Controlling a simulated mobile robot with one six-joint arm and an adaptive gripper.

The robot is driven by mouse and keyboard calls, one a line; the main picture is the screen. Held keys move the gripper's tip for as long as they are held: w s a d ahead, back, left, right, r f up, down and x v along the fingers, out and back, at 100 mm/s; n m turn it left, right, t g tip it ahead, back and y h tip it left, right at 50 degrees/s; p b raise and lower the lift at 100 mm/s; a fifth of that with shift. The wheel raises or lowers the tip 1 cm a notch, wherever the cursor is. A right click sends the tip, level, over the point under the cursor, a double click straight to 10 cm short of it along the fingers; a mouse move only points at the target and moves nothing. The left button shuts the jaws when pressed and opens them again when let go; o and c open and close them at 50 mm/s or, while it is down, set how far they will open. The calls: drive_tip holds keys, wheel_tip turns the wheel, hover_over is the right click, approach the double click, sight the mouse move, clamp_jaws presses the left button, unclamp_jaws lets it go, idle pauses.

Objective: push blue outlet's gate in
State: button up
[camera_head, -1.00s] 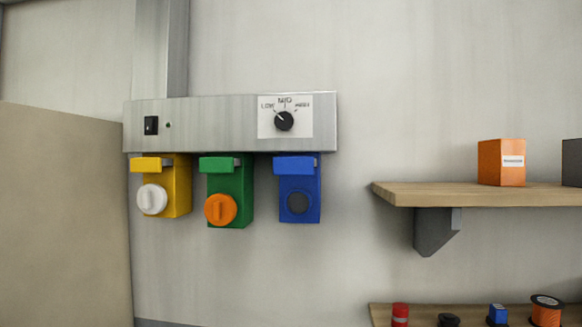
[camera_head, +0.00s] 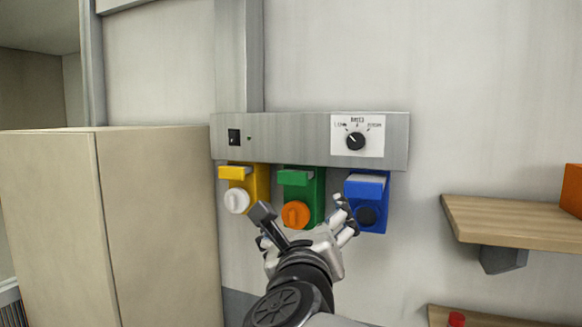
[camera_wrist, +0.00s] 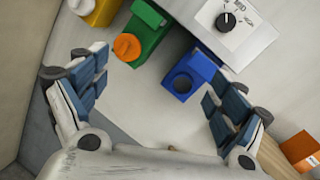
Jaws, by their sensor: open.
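The blue outlet (camera_head: 381,197) hangs under a grey metal duct box, right of the yellow and green ones. Its blue gate (camera_head: 365,186) sticks out at the top front, above a dark round opening. My gripper (camera_head: 302,211) is open and empty, in front of and below the outlets, with its right finger near the blue outlet's left side. In the wrist view the blue outlet (camera_wrist: 201,66) lies ahead between my spread fingers (camera_wrist: 155,80), nearer the right one, and no contact shows. Its dark opening faces the camera.
The green outlet (camera_head: 316,190) with an orange knob and the yellow outlet (camera_head: 262,183) with a white knob are close by. The metal box (camera_head: 290,127) with switch and dial is above. A beige cabinet (camera_head: 160,230) stands left, a wooden shelf (camera_head: 515,220) right.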

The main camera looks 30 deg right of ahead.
sight(362, 190)
drive_tip(key=s+d+r+m+g+h+p, duration=0.1)
drive_tip(key=s+d+r+m+g+h, duration=0.1)
drive_tip(key=s+d+m+g+h, duration=0.35)
drive_tip(key=w+d+m, duration=0.1)
drive_tip(key=w+d, duration=0.3)
drive_tip(key=w+d+t+y+p, duration=0.1)
drive_tip(key=w+d, duration=0.3)
drive_tip(key=w+d+m+p, duration=0.1)
drive_tip(key=w+d, duration=0.3)
drive_tip(key=d, duration=0.1)
drive_tip(key=shift+w+m+t+y, duration=0.25)
drive_tip(key=shift+w+m, duration=0.1)
drive_tip(key=shift+w, duration=0.05)
drive_tip(key=c, duration=1.5)
drive_tip(key=b+x, duration=0.3)
drive_tip(key=x, duration=0.3)
drive_tip(key=shift+f, duration=0.1)
